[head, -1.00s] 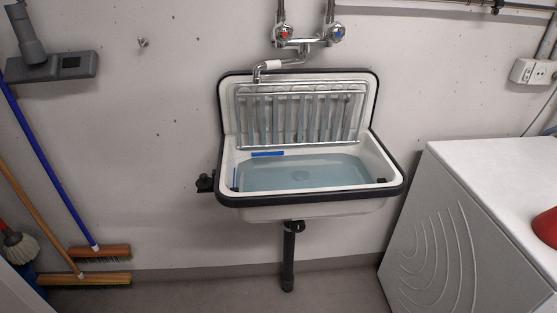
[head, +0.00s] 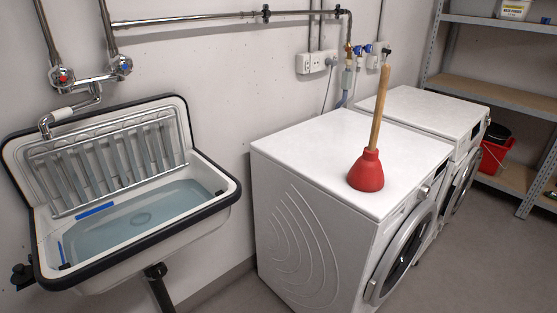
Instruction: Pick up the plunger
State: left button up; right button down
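The plunger (head: 368,168) stands upright on top of the nearer white washing machine (head: 318,160). Its red rubber cup rests on the machine's top near the front edge. Its wooden handle (head: 380,108) points up and leans slightly to the right. Neither of my grippers shows in the head view.
A sink (head: 215,205) holding water hangs on the wall at the left, with a gap before the machine. A second washing machine (head: 425,108) stands behind the first. Metal shelves (head: 490,70) with a red bucket (head: 492,156) are at the right. Grey floor is clear at the lower right.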

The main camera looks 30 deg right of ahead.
aim_at(367, 175)
jog(key=z, duration=3.1)
jog(key=i, duration=2.15)
jog(key=u, duration=2.35)
